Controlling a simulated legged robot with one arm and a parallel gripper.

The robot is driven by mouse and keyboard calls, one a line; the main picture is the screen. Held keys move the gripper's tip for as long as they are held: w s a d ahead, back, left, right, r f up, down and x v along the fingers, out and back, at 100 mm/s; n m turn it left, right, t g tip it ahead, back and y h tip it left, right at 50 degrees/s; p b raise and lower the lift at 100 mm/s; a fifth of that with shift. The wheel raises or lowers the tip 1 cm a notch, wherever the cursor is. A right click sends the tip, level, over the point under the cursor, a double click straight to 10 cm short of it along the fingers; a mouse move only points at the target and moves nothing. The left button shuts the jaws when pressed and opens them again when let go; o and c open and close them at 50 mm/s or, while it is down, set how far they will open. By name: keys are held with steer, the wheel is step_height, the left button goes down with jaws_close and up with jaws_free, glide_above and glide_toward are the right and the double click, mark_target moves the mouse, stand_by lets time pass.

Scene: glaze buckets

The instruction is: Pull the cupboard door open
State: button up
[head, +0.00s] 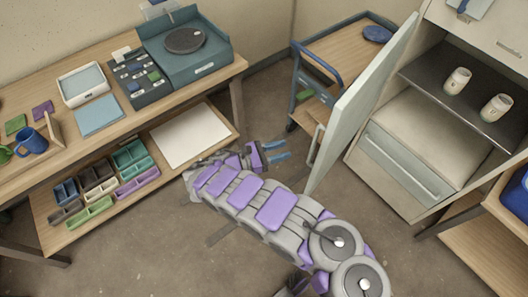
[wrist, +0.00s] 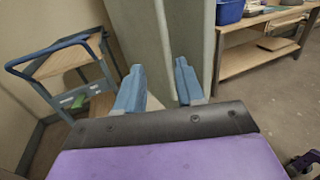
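The cupboard (head: 400,190) stands at the right with its pale green-grey door (head: 365,105) swung wide open, showing the inside. The door's vertical bar handle (head: 315,147) is on the face turned toward my gripper. My gripper (head: 279,151) is left of the handle, low beside the door. Its two blue fingers are apart with nothing seen between them. In the wrist view the fingers (wrist: 159,88) are spread before the door (wrist: 192,35), and a thin upright bar, probably the handle, shows beyond them. Whether a finger touches the door cannot be told.
A blue-framed cart (head: 325,60) stands behind the door. A workbench (head: 120,130) with trays fills the left. Bare floor lies around my arm.

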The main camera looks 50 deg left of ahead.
steer(key=shift+v, duration=2.75)
steer(key=shift+s, duration=0.1)
